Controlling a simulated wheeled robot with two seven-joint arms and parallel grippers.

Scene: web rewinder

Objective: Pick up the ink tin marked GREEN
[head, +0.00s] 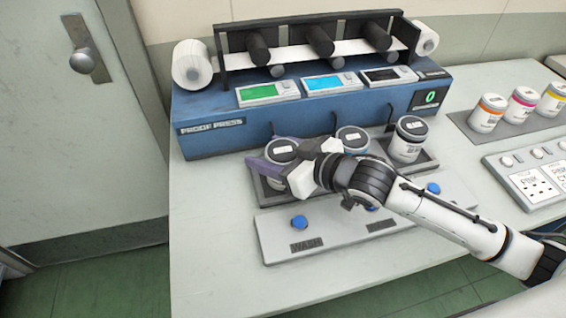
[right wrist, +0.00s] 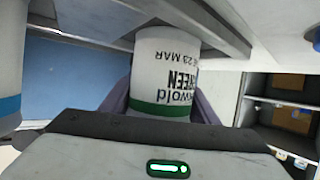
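The ink tin marked GREEN (right wrist: 165,65) is white with a green band, and its lettering is upside down in the right wrist view. My right gripper (right wrist: 163,100) has one purple finger on each side of it. I see no clear gap, but whether they press on it does not show. In the head view this tin (head: 279,177) is the leftmost of three in the dark tray (head: 430,163), partly hidden by my right gripper (head: 270,158). It appears to stand in the tray. My left gripper is not in view.
A blue-banded tin (head: 352,138) and another white tin (head: 407,146) stand to its right. The blue proof press (head: 220,143) is behind. A grey panel with blue buttons (head: 299,221) lies in front. Several more tins (head: 487,112) stand far right.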

